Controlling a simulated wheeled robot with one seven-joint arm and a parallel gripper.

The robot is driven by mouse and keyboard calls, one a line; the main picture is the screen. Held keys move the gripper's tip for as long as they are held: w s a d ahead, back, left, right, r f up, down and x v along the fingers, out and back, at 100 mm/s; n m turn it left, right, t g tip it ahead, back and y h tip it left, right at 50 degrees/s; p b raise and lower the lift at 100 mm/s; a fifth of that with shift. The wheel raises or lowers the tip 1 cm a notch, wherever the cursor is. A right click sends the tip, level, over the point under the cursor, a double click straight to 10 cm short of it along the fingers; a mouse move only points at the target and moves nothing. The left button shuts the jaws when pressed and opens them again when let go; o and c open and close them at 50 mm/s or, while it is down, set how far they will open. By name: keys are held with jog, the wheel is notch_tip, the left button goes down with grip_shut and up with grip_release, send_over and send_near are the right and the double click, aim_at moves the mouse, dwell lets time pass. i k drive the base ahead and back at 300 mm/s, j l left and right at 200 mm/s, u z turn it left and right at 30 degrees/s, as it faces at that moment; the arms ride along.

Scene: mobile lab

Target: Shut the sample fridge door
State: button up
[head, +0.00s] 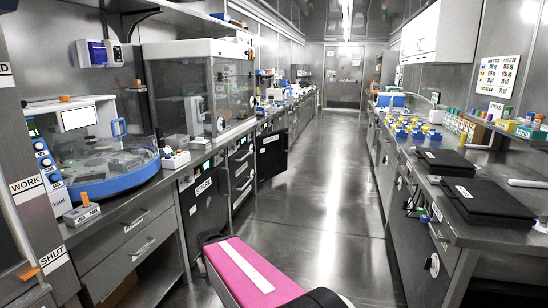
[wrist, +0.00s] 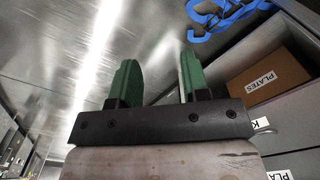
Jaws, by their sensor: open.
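A dark door panel (head: 272,157) with a white label stands out from the left bench front into the aisle, partway down the room. Its label is too small to read for certain, and it looks like the open sample fridge door. The inside of the fridge is hidden from the head view. My gripper (wrist: 158,72) shows in the wrist view with its two green fingers apart and nothing between them. It is over the metal floor, and the door cannot be made out in that view.
In the wrist view a cardboard box (wrist: 268,76) labelled PLATES sits in an open drawer or shelf on the right, beside a blue rack-like object (wrist: 228,16). The aisle floor (head: 325,190) is clear between the left benches and the right bench (head: 455,195).

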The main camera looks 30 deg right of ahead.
aim_at(272, 148)
jog(key=i+l+z, duration=1.05)
jog(key=i, duration=0.4)
jog(key=i+z, duration=0.4)
jog(key=i, duration=1.85)
jog(key=i+u, duration=0.3)
jog(key=i, duration=0.3)
jog(key=i+l+u, duration=0.3)
jog(key=i, duration=0.25)
jog(key=i+l+u, duration=0.25)
jog(key=i, duration=0.3)
jog(key=i+l+u, duration=0.3)
jog(key=i+l, duration=0.15)
